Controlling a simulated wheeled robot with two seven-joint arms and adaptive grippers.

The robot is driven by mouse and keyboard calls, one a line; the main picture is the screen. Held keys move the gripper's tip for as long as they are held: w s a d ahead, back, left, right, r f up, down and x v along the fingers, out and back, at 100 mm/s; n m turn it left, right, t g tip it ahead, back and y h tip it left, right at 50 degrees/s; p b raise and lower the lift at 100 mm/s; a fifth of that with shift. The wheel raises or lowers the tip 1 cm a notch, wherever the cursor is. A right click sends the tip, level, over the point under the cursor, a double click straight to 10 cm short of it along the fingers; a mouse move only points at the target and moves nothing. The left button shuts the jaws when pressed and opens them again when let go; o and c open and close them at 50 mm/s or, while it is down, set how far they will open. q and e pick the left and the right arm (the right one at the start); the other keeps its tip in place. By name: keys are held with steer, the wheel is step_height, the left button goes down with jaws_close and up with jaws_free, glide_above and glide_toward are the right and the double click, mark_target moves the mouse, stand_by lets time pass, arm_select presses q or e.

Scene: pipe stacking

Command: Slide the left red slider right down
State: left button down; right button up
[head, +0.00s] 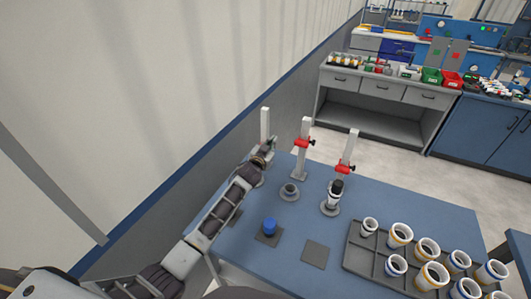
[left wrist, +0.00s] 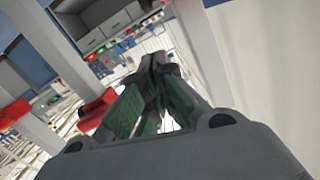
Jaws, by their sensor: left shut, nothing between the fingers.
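Three white posts stand on the blue table: a left post (head: 265,122), a middle post with a red slider (head: 302,143), and a right post with a red slider (head: 344,169). No red slider shows on the left post, whose lower part is behind my left gripper (head: 268,148). That gripper is shut and empty, close to the left post; I cannot tell if it touches. In the left wrist view its green-padded fingers (left wrist: 155,95) are together, with a white post (left wrist: 203,50) just right of them. Two red sliders (left wrist: 96,110) show further left. My right gripper is not in view.
A grey tray (head: 348,252) with several white cups lies at the front right of the table. A blue piece (head: 269,227) sits on a dark square pad, and an empty pad (head: 316,254) lies nearby. A wall runs along the left; a workbench (head: 385,98) stands behind.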

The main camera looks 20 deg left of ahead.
arm_select(q)
steer(key=s, duration=0.6)
steer(key=shift+s+a+r, duration=0.35)
steer(key=shift+s+a, duration=0.05)
steer(key=shift+a, duration=0.05)
stand_by(0.5)
